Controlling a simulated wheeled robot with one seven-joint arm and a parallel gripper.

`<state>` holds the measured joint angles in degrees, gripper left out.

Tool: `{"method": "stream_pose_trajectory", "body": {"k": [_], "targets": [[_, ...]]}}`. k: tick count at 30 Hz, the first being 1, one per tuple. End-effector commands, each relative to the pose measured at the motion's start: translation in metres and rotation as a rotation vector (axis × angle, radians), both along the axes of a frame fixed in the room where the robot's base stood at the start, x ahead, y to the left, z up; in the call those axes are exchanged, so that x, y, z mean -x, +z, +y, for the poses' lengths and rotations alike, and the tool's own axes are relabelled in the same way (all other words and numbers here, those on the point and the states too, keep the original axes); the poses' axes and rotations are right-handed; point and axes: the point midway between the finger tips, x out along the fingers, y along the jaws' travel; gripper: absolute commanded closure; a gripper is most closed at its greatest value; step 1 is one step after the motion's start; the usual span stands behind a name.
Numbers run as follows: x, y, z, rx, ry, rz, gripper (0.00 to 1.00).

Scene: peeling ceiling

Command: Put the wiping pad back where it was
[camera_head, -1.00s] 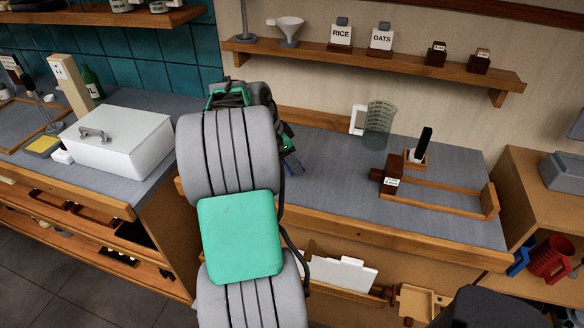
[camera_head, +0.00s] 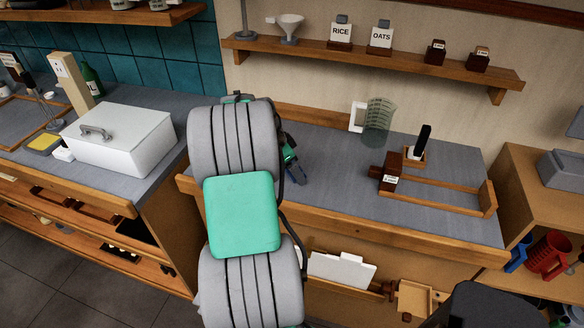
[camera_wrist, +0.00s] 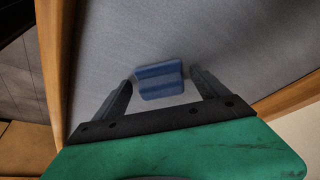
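A small blue wiping pad (camera_wrist: 160,81) shows between my fingertips in the wrist view, with a finger at each side. Most of the pad is hidden there. Whether the pad touches the counter cannot be told.
A clear measuring jug (camera_head: 379,122) stands at the counter's back. A wooden frame (camera_head: 440,194) with a dark block (camera_head: 391,172) lies right. A white lidded box (camera_head: 118,140) and a yellow sponge-like item (camera_head: 44,143) are on the left counter. The middle counter surface is clear.

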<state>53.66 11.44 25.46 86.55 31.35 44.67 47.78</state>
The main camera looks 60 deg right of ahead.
Motion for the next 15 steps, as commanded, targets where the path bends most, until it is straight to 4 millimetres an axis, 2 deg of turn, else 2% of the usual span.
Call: {"method": "stream_pose_trajectory", "body": {"k": [6, 10, 15], "targets": [[0.000, 0.001, 0.000, 0.000, 0.000, 0.000, 0.16], [-0.002, 0.009, 0.001, 0.002, 0.001, -0.001, 0.16], [-0.012, 0.043, 0.013, 0.004, 0.002, -0.003, 0.16]]}}
